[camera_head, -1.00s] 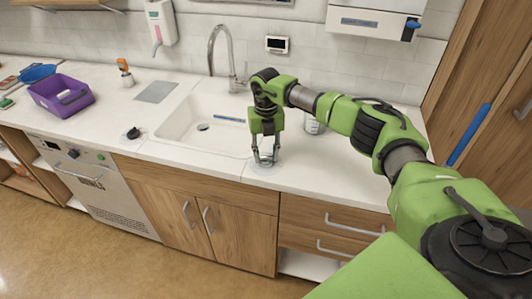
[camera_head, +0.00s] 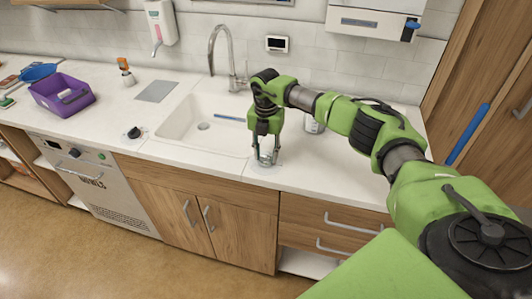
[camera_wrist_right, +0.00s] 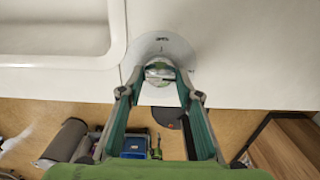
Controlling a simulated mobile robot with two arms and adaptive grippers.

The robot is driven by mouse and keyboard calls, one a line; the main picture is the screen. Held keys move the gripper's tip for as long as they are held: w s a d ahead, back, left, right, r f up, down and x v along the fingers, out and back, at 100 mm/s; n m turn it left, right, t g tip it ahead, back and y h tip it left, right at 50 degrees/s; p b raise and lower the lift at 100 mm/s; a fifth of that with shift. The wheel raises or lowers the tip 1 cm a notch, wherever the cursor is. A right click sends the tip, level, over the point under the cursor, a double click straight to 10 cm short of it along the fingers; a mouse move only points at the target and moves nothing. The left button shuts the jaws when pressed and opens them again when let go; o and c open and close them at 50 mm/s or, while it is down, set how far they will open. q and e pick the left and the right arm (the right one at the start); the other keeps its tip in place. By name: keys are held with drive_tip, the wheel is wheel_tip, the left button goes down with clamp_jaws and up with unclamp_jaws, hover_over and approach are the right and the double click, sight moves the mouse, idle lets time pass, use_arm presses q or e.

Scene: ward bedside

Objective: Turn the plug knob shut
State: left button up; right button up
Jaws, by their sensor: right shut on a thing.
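The plug knob (camera_wrist_right: 158,73) is a small, pale, round knob on a white round plate (camera_wrist_right: 177,46) in the counter, right of the sink (camera_head: 177,130). My right gripper (camera_head: 267,162) points straight down over it and is shut on it, with one finger on each side in the right wrist view (camera_wrist_right: 159,76). The fingers mostly hide the knob in the head view. The sink drain (camera_head: 203,127) shows as an even grey disc. My left gripper is out of view.
A black knob (camera_head: 133,132) sits on the counter left of the sink. A faucet (camera_head: 212,50) rises behind the basin. A clear container (camera_head: 313,124) stands behind my right arm. A purple bin (camera_head: 62,97) is at the far left. The counter right of my gripper is clear.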

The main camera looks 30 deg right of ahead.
sight(266, 156)
drive_tip(key=shift+r, duration=0.1)
drive_tip(key=o, duration=1.1)
drive_tip(key=shift+o, duration=0.2)
wheel_tip(266, 156, up, 12)
